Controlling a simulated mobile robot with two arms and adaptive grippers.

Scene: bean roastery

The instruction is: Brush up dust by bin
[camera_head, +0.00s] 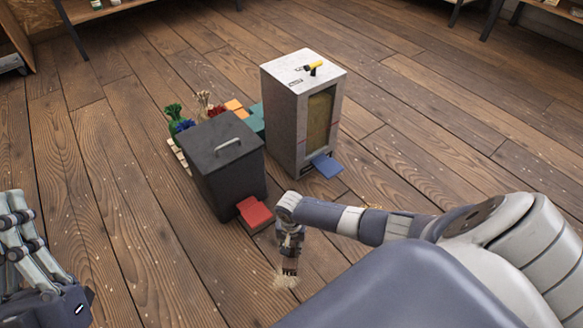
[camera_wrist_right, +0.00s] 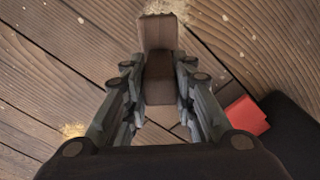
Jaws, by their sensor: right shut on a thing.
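My right gripper (camera_head: 290,250) points down at the floor, shut on a brown wooden brush (camera_head: 289,267) with pale bristles (camera_head: 285,281). In the right wrist view the brush (camera_wrist_right: 160,72) sits between the two fingers, bristles at the top edge. The bristles are at or just above the floor; I cannot tell which. Yellowish dust (camera_wrist_right: 72,130) lies on the boards at the left of the wrist view. A dark bin (camera_head: 225,165) with a red pedal (camera_head: 255,214) stands beyond the gripper, and a grey bin (camera_head: 287,115) with a blue pedal (camera_head: 327,167) stands behind it. My left gripper (camera_head: 20,235) is at the left edge, its opening unclear.
A yellow-handled tool (camera_head: 314,66) lies on the grey bin. Dried flowers (camera_head: 175,115) and coloured blocks (camera_head: 235,107) are behind the dark bin. Pale specks dot the plank floor (camera_head: 120,200). Shelves stand at the far edges. The floor left of the bins is open.

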